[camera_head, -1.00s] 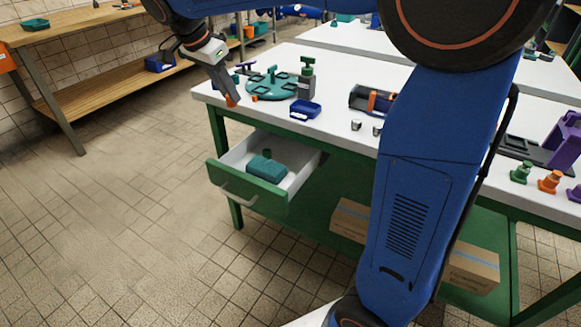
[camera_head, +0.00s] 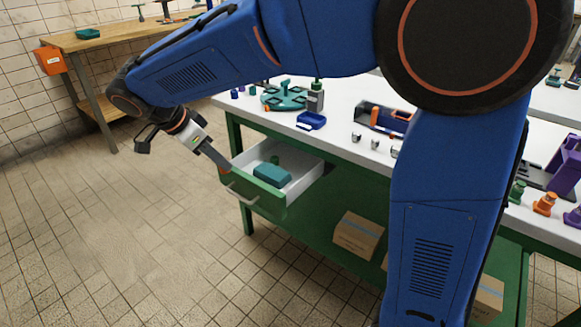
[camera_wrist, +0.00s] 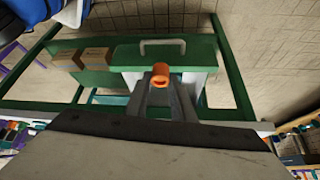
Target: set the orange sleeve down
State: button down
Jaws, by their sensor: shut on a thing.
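My gripper (camera_head: 221,166) is shut on the orange sleeve (camera_wrist: 161,73), which sits between the fingertips in the wrist view. In the head view only a small orange spot of the sleeve (camera_head: 223,171) shows at the fingertips. The gripper points down and to the right, near the left front corner of the open drawer (camera_head: 255,198). In the wrist view the sleeve appears in front of the drawer's green front and handle (camera_wrist: 162,42). I cannot tell its exact height above the drawer.
The drawer holds a teal block (camera_head: 272,176) and a small green piece (camera_head: 274,160). The white tabletop (camera_head: 335,128) above bears a teal round stand (camera_head: 284,95), a blue tray (camera_head: 311,121) and small metal pieces. Cardboard boxes (camera_head: 357,236) lie on the lower shelf. The floor at left is clear.

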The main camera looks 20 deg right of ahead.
jog(key=w+d+f+t+h, duration=0.1)
jog(key=w+d, duration=0.3)
jog(key=d, duration=0.5)
jog(key=w+d+h, duration=0.1)
jog(key=w+d, duration=0.3)
jog(key=d, duration=0.4)
jog(key=d+f, duration=0.1)
jog(key=f, duration=0.3)
jog(key=w+d+f, duration=0.1)
jog(key=f, duration=0.2)
jog(key=shift+d+f, duration=0.1)
jog(key=shift+d, duration=0.2)
jog(key=shift+w+d+f, duration=0.1)
jog(key=shift+d+f, duration=0.15)
jog(key=shift+f, duration=0.6)
jog(key=shift+w+d+f, duration=0.1)
jog(key=shift+d+f, duration=0.1)
jog(key=shift+f, duration=0.6)
jog(key=shift+d+f, duration=0.15)
jog(key=shift+f, duration=0.05)
jog(key=shift+w+d+r+y, duration=0.1)
jog(key=shift+d+r+y, duration=0.05)
jog(key=shift+y, duration=0.15)
jog(key=shift+w+d+g+y, duration=0.1)
jog(key=shift+d+g+y, duration=0.2)
jog(key=shift+y, duration=0.25)
jog(key=shift+w+d+g+y, duration=0.1)
jog(key=shift+d+g+y, duration=0.05)
jog(key=shift+g+y, duration=0.35)
jog(key=shift+f, duration=0.8)
